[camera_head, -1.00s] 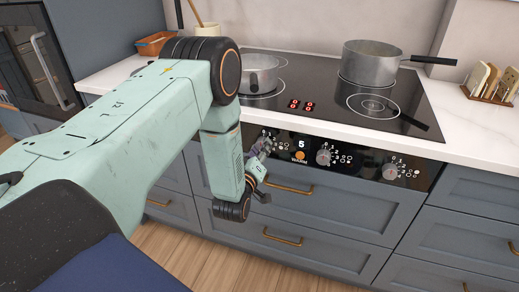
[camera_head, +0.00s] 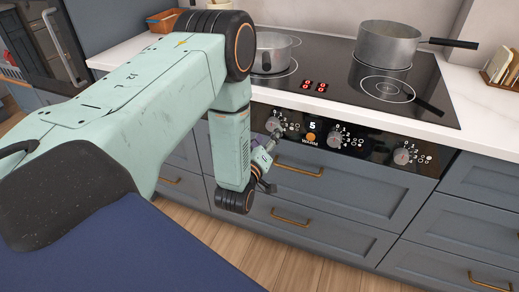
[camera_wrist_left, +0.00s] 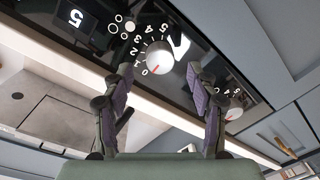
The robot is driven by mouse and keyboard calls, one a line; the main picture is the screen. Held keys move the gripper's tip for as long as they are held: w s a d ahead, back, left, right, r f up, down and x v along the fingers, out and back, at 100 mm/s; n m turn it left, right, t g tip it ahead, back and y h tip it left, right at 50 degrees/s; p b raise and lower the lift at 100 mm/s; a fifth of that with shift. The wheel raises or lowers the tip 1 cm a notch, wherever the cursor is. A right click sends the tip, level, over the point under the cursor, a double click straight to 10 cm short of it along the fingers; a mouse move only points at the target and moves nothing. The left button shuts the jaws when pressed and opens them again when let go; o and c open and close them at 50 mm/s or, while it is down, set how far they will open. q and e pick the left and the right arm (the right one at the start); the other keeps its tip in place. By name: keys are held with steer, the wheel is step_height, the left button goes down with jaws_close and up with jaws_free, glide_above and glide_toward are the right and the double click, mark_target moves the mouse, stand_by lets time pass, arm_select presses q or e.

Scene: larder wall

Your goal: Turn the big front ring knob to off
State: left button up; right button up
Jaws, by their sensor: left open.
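A row of grey knobs sits on the black control panel (camera_head: 365,149). The left visible knob (camera_head: 273,124) has numbers and ring symbols beside it; a middle knob (camera_head: 336,140) and a right knob (camera_head: 402,156) follow. Which is the big front ring knob is too small to tell. My left gripper (camera_head: 270,148) is just below the left visible knob. In the left wrist view my gripper (camera_wrist_left: 160,78) is open, its two fingers apart, with a numbered knob (camera_wrist_left: 157,62) with a red mark between and beyond the tips. No grip shows. My right gripper is out of view.
Another knob (camera_wrist_left: 234,110) shows beside the right finger in the wrist view. A display reading 5 (camera_head: 312,126) is on the panel. Pots (camera_head: 388,46) and (camera_head: 272,52) stand on the black hob above. Drawers with brass handles (camera_head: 300,168) lie below the panel.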

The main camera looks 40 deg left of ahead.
arm_select(q)
steer(key=v, duration=0.8)
steer(key=shift+s, duration=0.2)
steer(key=s+d+f+m+g+h, duration=0.35)
steer(key=s+f+m+g, duration=0.4)
steer(key=f, duration=0.55)
steer(key=s+d+f+m+g, duration=0.1)
steer(key=s+d+g, duration=0.1)
steer(key=s, duration=0.5)
steer(key=s+d+f+m+g+h, duration=0.1)
steer(key=s+d+g, duration=0.1)
steer(key=s+g, duration=0.2)
steer(key=s+d+f+m+g, duration=0.1)
steer(key=s+d+g, duration=0.1)
steer(key=s, duration=0.8)
steer(key=shift+d+g, duration=0.2)
steer(key=shift+g, duration=0.55)
